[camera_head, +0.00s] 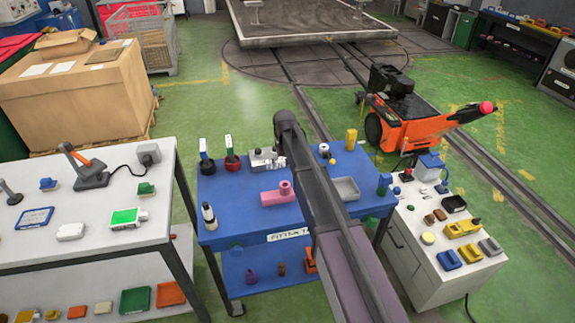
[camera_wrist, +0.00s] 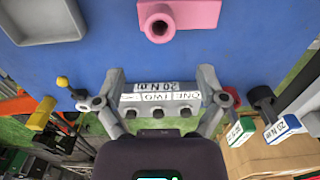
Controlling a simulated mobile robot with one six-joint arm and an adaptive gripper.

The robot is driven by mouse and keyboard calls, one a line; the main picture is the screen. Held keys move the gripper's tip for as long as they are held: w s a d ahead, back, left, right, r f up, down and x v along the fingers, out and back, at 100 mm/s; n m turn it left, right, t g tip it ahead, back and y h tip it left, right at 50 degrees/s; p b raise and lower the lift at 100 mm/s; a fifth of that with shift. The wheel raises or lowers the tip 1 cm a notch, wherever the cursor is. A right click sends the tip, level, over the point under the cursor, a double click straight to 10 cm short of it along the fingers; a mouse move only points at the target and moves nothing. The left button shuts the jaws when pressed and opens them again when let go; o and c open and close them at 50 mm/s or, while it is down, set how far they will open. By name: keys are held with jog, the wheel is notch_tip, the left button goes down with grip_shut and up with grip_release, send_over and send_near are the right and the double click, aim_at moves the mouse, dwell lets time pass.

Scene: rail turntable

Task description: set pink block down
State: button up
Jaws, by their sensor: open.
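The pink block (camera_head: 272,198) rests on the blue tabletop (camera_head: 235,178), with a round hollow stub at one end. In the wrist view the pink block (camera_wrist: 190,14) is at the top edge, partly cut off and clear of my fingers. My gripper (camera_wrist: 161,80) is open. Its fingers appear on either side of a grey block with white lettered labels (camera_wrist: 160,97); I cannot tell whether they touch it. In the head view my arm hides most of the gripper, and the grey block (camera_head: 262,160) stands behind the pink one.
A grey tray (camera_head: 345,189) lies right of the pink block. A white bench (camera_head: 85,215) is at left, a white cabinet (camera_head: 425,240) at right. The tabletop left of the pink block is fairly clear.

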jog(key=s+d+m, duration=0.1)
jog(key=s+d, duration=0.9)
jog(key=s, duration=0.3)
jog(key=s+d+m, duration=0.2)
jog(key=s+d, duration=0.9)
jog(key=s, duration=0.3)
jog(key=shift+s+d, duration=0.15)
jog(key=shift+d, duration=0.05)
